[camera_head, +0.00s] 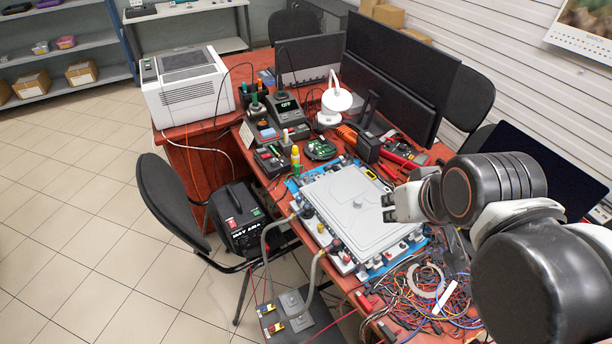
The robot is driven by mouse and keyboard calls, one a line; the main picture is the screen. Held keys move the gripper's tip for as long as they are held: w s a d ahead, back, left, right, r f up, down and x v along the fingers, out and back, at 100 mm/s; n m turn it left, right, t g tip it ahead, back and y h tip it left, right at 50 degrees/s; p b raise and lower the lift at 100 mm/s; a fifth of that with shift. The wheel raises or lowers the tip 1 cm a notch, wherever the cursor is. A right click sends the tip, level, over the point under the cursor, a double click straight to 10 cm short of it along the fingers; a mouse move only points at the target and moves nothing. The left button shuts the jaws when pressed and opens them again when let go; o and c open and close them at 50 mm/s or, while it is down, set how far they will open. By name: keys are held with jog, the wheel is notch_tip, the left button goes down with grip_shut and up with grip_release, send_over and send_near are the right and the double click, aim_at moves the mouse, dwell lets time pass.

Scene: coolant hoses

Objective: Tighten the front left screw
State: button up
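A light grey metal unit with a flat lid (352,205) lies on a blue mat (292,188) on the red workbench. Small fittings and caps line its edges, including a red one (337,244). Two grey hoses (315,270) run from its near left side down to a grey plate (294,303). Screws are too small to tell apart, so I cannot single out the front left one. My gripper (386,207) is above the right part of the lid, pointing left, with no tool visible in it. Its finger gap is unclear. My arm hides part of the bench at right.
Tangled wires (425,295) cover the bench's near right end. Monitors (400,70), a white lamp (335,100) and soldering gear (287,110) stand behind the unit. A black chair (172,200) and a black power box (240,220) are at left. The tiled floor is clear farther left.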

jog(key=shift+o, duration=0.5)
jog(key=w+a+r+n+g, duration=0.1)
jog(key=w+a+r+n, duration=0.1)
jog(key=w, duration=0.6)
notch_tip(320, 180, up, 2)
jog(key=shift+w+r+n+g, duration=0.1)
jog(key=shift+w+n+g, duration=0.25)
jog(key=shift+n, duration=0.35)
jog(key=n+g, duration=0.5)
jog(key=n, duration=0.6)
send_over(306, 176)
notch_tip(306, 176, down, 17)
notch_tip(306, 176, down, 14)
jog(key=b, duration=0.3)
jog(key=shift+r+b, duration=0.2)
jog(key=shift+b, duration=0.2)
jog(key=shift+c, duration=0.2)
grip_shut()
